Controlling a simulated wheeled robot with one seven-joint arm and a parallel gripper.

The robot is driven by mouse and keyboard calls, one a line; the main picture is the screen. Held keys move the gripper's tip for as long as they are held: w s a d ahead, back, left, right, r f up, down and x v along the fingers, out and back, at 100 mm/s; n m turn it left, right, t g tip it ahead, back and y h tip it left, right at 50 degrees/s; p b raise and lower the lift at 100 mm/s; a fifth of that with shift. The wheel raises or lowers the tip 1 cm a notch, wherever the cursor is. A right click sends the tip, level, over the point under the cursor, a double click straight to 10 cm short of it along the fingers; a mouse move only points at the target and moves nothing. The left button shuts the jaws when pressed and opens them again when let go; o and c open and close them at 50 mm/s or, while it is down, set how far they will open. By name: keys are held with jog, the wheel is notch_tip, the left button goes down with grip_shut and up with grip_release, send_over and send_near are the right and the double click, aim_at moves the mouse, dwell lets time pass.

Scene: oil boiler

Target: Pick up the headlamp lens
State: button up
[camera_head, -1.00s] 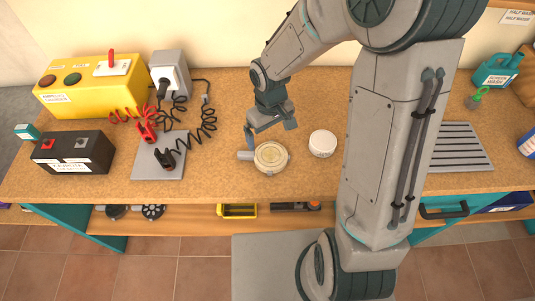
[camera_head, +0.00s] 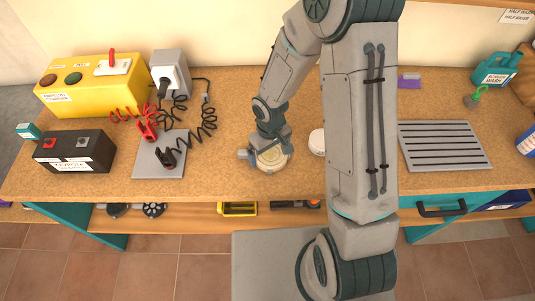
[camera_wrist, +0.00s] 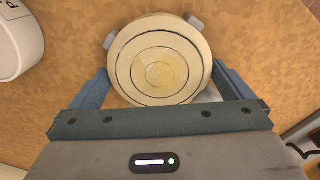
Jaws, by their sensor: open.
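The headlamp lens (camera_head: 271,160) is a round, cream disc with concentric rings and small grey tabs, lying on the wooden workbench. It fills the upper middle of the wrist view (camera_wrist: 158,58). My gripper (camera_head: 268,150) is down over it in the head view and hides part of its back edge. In the wrist view my gripper (camera_wrist: 162,88) is open, with one blue-grey finger on either side of the lens's near part. I cannot tell whether the fingers touch the lens.
A white round tub (camera_head: 317,142) stands just right of the lens, partly behind my arm. To the left are a grey plate (camera_head: 150,165) with clamps and cables, a black battery (camera_head: 75,150) and a yellow charger (camera_head: 95,88). A slotted grey tray (camera_head: 445,147) lies right.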

jog(key=c, duration=0.7)
jog(key=shift+r, duration=0.2)
